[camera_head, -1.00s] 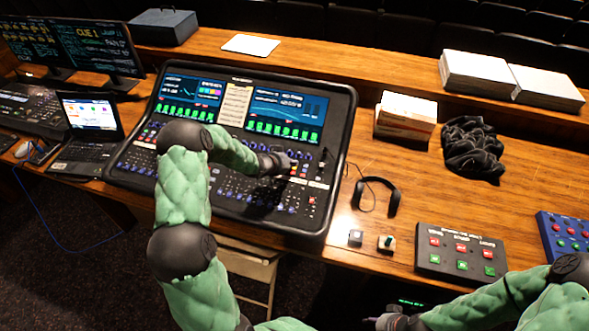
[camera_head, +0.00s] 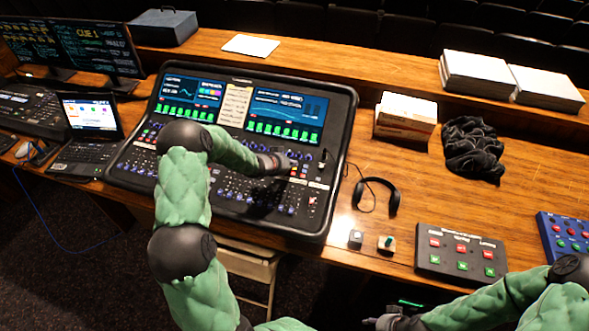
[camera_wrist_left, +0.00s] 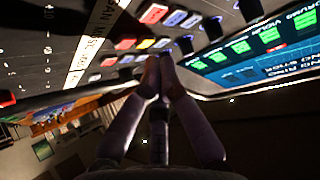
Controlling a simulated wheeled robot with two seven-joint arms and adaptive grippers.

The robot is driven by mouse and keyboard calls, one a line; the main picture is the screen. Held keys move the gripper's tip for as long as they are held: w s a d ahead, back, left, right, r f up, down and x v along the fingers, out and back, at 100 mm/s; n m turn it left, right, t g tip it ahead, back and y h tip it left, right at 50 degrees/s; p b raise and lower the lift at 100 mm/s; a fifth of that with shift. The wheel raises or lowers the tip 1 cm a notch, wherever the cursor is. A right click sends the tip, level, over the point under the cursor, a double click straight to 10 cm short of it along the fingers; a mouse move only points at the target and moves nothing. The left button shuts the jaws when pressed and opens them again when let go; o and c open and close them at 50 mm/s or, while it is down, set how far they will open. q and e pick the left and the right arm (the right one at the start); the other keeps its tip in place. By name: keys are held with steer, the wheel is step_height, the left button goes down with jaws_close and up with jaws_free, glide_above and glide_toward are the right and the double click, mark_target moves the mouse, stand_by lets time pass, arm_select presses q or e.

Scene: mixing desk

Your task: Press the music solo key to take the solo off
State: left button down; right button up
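The mixing desk (camera_head: 327,190) has lit screens, a label strip and rows of keys and faders. My left gripper (camera_head: 290,166) is over the right part of its control surface. In the left wrist view its two fingers (camera_wrist_left: 160,62) are together, empty, with the tips close to a row of small coloured keys (camera_wrist_left: 145,44). A white strip (camera_wrist_left: 90,45) with partly readable lettering, seemingly including "MUSIC", runs beside the keys. The music solo key cannot be told apart for sure, nor can contact. My right gripper (camera_head: 385,322) is at the bottom edge, mostly cut off.
Headphones (camera_head: 378,192), two small switch boxes (camera_head: 386,243) and a dark button panel (camera_head: 460,268) lie right of the desk. A blue button panel (camera_head: 552,248), black cloth (camera_head: 472,148) and box (camera_head: 405,115) are farther right. A laptop (camera_head: 88,118) stands left.

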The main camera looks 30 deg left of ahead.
arm_select(q)
steer(key=shift+f, duration=0.15)
steer(key=shift+f, duration=0.3)
steer(key=shift+f+b, duration=0.2)
steer(key=shift+b, duration=0.1)
stand_by(0.5)
steer(key=shift+r, duration=0.1)
steer(key=shift+r+p, duration=0.6)
steer(key=shift+p, duration=0.1)
steer(key=shift+s+d+r+p, duration=0.1)
steer(key=shift+s+r+p, duration=0.05)
steer(key=shift+r+p, duration=1.05)
steer(key=shift+s+r+p, duration=0.15)
steer(key=shift+r+p, duration=0.85)
steer(key=shift+r, duration=0.3)
